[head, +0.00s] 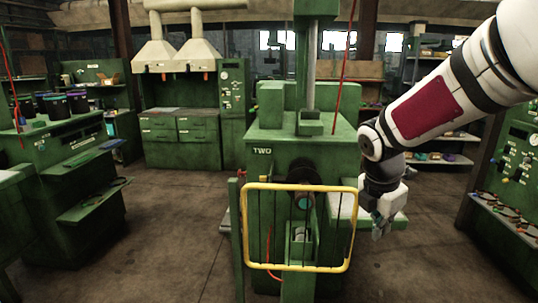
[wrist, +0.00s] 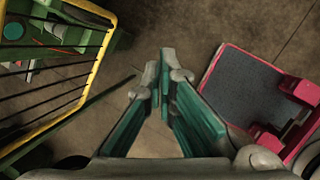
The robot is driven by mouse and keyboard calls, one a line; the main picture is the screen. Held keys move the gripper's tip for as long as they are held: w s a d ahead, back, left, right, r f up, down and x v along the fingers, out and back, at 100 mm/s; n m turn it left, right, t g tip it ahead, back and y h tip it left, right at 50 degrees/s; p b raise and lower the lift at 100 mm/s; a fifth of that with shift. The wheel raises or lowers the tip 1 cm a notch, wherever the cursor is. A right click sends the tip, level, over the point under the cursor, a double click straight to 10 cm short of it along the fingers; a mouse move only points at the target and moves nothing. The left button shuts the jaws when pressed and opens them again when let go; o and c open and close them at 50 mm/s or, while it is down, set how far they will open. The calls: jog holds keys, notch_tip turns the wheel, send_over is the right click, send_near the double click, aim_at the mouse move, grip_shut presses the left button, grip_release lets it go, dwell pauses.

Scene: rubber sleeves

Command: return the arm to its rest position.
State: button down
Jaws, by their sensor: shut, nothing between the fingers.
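My white and grey arm reaches in from the upper right of the head view. My gripper (head: 380,230) hangs at its end, pointing down, just right of the yellow guard frame. In the wrist view my gripper (wrist: 165,90) shows its two teal-padded fingers shut, tips together, with nothing between them. Bare floor lies below the fingertips. No sleeve shows in the gripper.
The yellow guard frame (head: 345,268) stands left of the gripper, in front of the green machine marked TWO (head: 290,150). The wrist view shows a red-edged cart with a dark top (wrist: 250,88) at right. Green benches stand left; open floor (head: 170,220) lies between.

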jog(key=s+a+r+m+t+y, duration=0.1)
jog(key=s+a+r+m, duration=0.1)
jog(key=s+m, duration=0.5)
jog(key=s+a+r+m+t, duration=0.1)
jog(key=s+r+m, duration=0.3)
jog(key=s+m, duration=0.4)
jog(key=s+a+r+m+y, duration=0.1)
jog(key=s+a+r+m, duration=0.1)
jog(key=s+m, duration=0.5)
jog(key=shift+s+a+r+t+y, duration=0.3)
jog(key=shift+s+a+r+t, duration=0.15)
jog(key=shift+s, duration=0.35)
